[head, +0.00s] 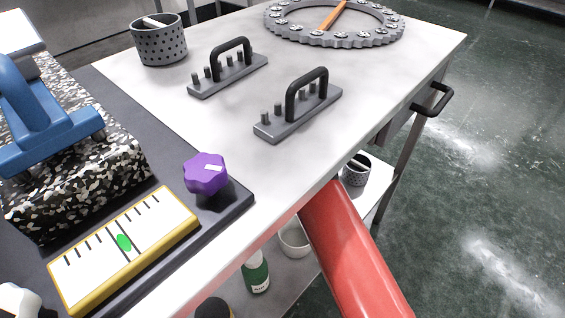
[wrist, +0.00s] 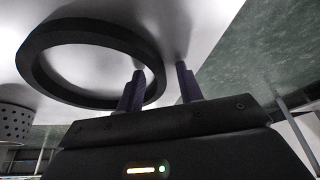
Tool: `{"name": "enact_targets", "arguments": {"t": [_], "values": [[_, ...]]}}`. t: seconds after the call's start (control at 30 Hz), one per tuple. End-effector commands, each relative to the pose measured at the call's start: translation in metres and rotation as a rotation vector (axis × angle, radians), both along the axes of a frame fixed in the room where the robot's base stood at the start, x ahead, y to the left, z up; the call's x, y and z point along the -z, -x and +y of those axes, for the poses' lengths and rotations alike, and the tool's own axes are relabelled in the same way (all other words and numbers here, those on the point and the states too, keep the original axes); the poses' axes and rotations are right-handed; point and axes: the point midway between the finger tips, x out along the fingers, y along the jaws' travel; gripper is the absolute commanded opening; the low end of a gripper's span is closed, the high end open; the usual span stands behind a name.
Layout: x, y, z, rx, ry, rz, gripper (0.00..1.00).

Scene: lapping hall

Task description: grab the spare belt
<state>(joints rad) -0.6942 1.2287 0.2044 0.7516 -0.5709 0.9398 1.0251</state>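A smooth dark ring, which looks like the spare belt (wrist: 95,32), lies on a pale surface in the wrist view. I cannot make it out in the head view. My gripper (wrist: 160,82) shows two dark purple fingers set apart, with nothing clearly held. In the picture, the ring's right side passes between the fingertips, and the left finger overlaps it. I cannot tell the depth between them or whether they touch. In the head view my red arm reaches in under the bench edge, and my gripper is hidden there.
A perforated cup (wrist: 14,122) stands left of the ring. The white bench (head: 310,165) carries two handled pin blocks (head: 300,112), a notched ring (head: 345,42) and a purple knob (head: 206,173). A lower shelf holds a green bottle (head: 256,274). Green floor is open at right.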

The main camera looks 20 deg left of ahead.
Motion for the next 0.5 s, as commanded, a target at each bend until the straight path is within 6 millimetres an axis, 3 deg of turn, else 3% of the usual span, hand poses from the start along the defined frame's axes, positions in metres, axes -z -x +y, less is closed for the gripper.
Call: {"name": "enact_targets", "arguments": {"t": [0.13, 0.4, 0.5], "values": [[-0.0005, 0.0, 0.0, 0.0, 0.0, 0.0, 0.36], [-0.0007, 0.0001, 0.0, 0.0, 0.0, 0.0, 0.01], [-0.0007, 0.0002, 0.0001, 0.0, 0.0, 0.0, 0.0]]}}
